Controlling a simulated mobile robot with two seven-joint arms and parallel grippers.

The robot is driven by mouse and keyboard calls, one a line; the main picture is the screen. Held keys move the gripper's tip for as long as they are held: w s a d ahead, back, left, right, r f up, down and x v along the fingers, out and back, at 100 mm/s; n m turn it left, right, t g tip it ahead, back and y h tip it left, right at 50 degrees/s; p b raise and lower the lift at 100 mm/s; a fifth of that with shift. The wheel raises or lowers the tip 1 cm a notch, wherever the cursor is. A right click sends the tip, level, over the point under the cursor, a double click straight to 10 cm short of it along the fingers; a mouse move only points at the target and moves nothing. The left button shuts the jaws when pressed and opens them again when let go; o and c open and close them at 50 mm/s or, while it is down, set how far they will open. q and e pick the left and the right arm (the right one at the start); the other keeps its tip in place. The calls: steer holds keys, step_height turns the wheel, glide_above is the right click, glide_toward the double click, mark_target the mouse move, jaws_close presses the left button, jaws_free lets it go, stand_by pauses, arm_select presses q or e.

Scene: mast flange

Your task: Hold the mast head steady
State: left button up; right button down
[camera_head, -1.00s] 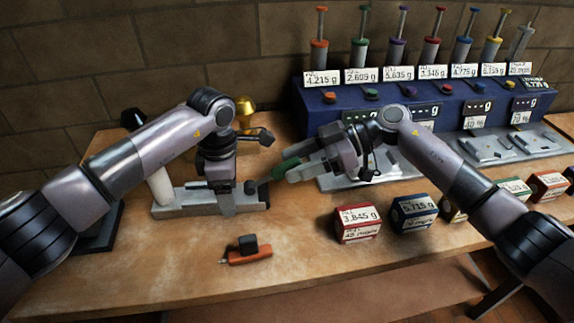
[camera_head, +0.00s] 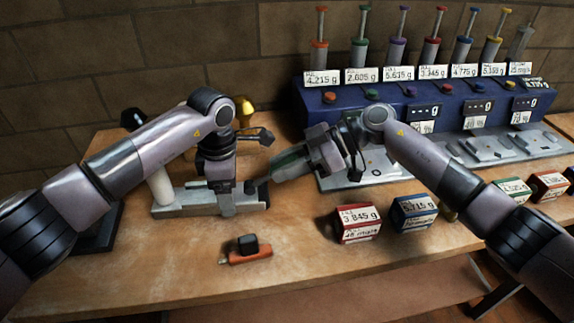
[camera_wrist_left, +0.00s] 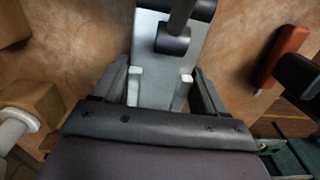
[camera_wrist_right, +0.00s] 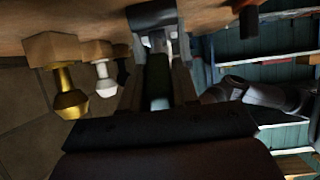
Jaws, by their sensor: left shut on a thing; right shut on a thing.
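The mast head appears to be the grey metal piece (camera_wrist_left: 160,72) between my left gripper's fingers (camera_wrist_left: 160,88) in the left wrist view, with a dark cylinder on it. In the head view my left gripper (camera_head: 228,205) points down over the grey metal fixture (camera_head: 180,202) and is shut on this piece. My right gripper (camera_head: 298,163) is shut on a green-handled tool (camera_head: 287,161), which also shows dark green in the right wrist view (camera_wrist_right: 158,85). The tool's lower left end reaches the fixture's right end; I cannot tell if they touch.
An orange tool with a black block (camera_head: 247,250) lies in front. A red box (camera_head: 357,223) and a blue box (camera_head: 413,212) stand to the right. A blue rack (camera_head: 345,112) with several plungers stands behind. The front left tabletop is clear.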

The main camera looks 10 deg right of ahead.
mark_target(275, 168)
steer(key=shift+a+r+h, duration=0.45)
steer(key=shift+r+h, duration=0.2)
steer(key=shift+h, duration=0.25)
steer(key=shift+a+r+h, duration=0.45)
steer(key=shift+a+h, duration=0.25)
steer(key=shift+h, duration=0.4)
steer(key=c, duration=0.9)
jaws_free()
steer(key=shift+d, duration=0.1)
steer(key=v, duration=1.2)
